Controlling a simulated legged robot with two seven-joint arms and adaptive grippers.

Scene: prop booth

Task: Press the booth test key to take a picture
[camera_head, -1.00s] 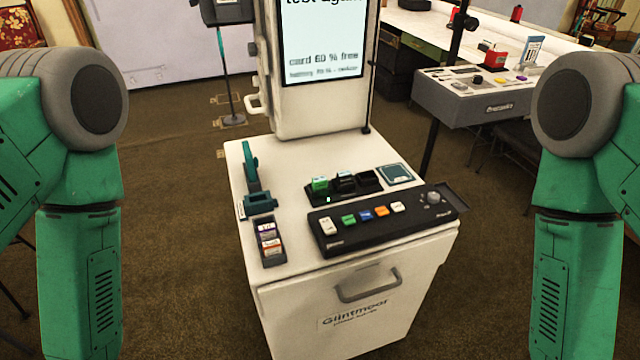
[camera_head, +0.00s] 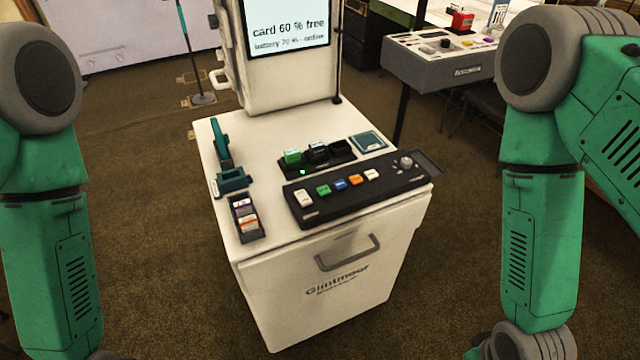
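The white booth cabinet (camera_head: 255,268) stands in front of me. On its top is a black key panel (camera_head: 330,208) with a white key (camera_head: 304,197), a green key (camera_head: 323,190), a blue key (camera_head: 340,184), an orange key (camera_head: 356,180), another white key (camera_head: 372,174) and a grey knob (camera_head: 406,163). Any lettering on the keys is too small to read, so I cannot tell which is the test key. The screen (camera_head: 287,28) behind reads "card 60 % free" and a battery line. My arms hang at both sides, apart from the panel. Neither gripper is in view.
Behind the panel is a black holder with a green block (camera_head: 292,156). A teal tool (camera_head: 221,142) and a small card box (camera_head: 246,219) are on the cabinet's left. A grey console (camera_head: 440,62) stands back right. Carpet is clear at the left.

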